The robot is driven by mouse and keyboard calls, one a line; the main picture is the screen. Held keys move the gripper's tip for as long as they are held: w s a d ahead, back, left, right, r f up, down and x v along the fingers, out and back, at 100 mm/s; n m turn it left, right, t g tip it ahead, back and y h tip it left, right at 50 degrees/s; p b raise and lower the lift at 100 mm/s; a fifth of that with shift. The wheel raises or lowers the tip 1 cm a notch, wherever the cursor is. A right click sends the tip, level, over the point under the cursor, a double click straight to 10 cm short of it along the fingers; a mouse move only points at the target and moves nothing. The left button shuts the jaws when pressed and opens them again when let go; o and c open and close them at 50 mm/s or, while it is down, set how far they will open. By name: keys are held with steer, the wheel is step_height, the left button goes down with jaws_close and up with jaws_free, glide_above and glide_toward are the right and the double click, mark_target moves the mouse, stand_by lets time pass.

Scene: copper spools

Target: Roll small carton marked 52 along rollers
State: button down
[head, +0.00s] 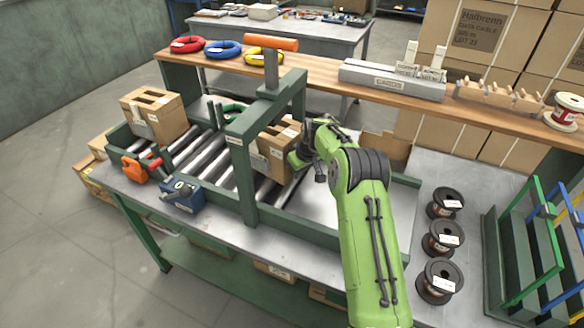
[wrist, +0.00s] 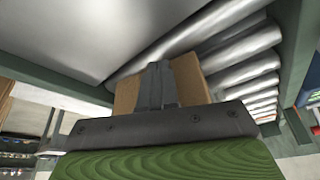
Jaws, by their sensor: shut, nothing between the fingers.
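A small brown carton (head: 272,150) stands on the rollers (head: 218,160), just past the green arch. It also shows in the wrist view (wrist: 192,78), right behind my fingers. My gripper (head: 296,160) is at the carton's right side, shut and empty. In the wrist view, my closed fingers (wrist: 157,88) overlap the carton's face; I cannot tell whether they touch it. A second brown carton (head: 157,116), with slots in its top, stands at the left end of the rollers. No number 52 is readable on either carton.
The green arch (head: 242,170) spans the rollers, with an orange-handled tool on top. An orange tool (head: 135,169) and a blue tool (head: 184,195) lie at the front left. Three copper spools (head: 441,238) stand at right. A wooden shelf (head: 320,68) runs behind.

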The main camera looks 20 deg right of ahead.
steer(key=shift+s+d+b, duration=0.7)
steer(key=shift+s+d, duration=0.15)
steer(key=shift+d, duration=0.1)
steer(key=w+p+v, duration=0.2)
steer(key=p+v, duration=0.6)
steer(key=v, duration=0.5)
steer(key=shift+w+d+r+p, duration=0.15)
steer(key=shift+d+r+p, duration=0.2)
steer(key=shift+r, duration=0.1)
